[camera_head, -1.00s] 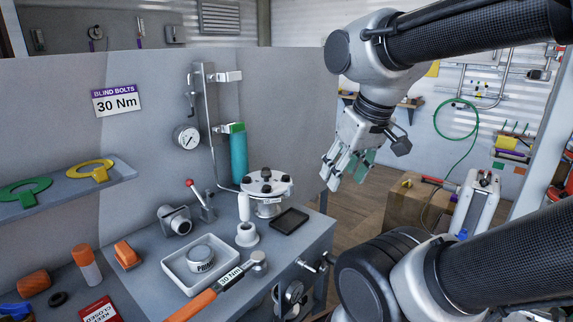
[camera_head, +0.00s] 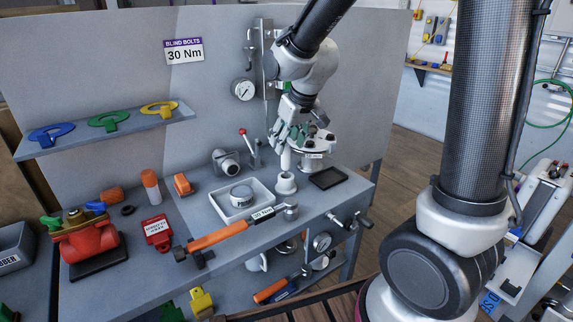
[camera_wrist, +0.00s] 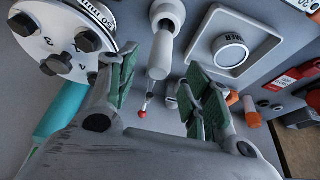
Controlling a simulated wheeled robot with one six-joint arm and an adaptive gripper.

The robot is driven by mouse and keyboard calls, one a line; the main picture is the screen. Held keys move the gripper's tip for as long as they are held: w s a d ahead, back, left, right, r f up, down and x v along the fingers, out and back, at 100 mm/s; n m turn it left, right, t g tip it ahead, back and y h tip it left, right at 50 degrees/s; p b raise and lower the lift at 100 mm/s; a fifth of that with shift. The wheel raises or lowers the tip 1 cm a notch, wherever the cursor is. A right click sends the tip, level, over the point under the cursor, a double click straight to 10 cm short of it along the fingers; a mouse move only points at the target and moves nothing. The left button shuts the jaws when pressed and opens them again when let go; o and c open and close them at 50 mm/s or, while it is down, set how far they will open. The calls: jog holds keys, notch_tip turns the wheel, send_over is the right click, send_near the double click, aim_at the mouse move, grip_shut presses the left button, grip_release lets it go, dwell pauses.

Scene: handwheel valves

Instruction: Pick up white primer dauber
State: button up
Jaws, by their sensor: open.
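The white primer dauber (camera_head: 285,158) stands upright in a round white holder (camera_head: 285,183) on the grey bench. My gripper (camera_head: 293,134) is open and empty, right at the dauber's top end in the head view. In the wrist view my gripper (camera_wrist: 162,68) has green-padded fingers spread on either side of the dauber's line. I cannot tell whether either finger touches it. The gripper hides part of the dauber's top in the head view.
A white flanged fitting with dark bolts (camera_head: 318,148) stands close right of the dauber. A white tray (camera_head: 225,213) with a primer tin (camera_head: 241,194) lies left. A black tray (camera_head: 328,178) and an orange-handled torque wrench (camera_head: 222,236) are near. A gauge (camera_head: 243,90) hangs behind.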

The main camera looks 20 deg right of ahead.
aim_at(284, 155)
jog(key=x, duration=0.6)
jog(key=shift+w+f, duration=0.1)
jog(key=shift+f, duration=0.2)
grip_shut()
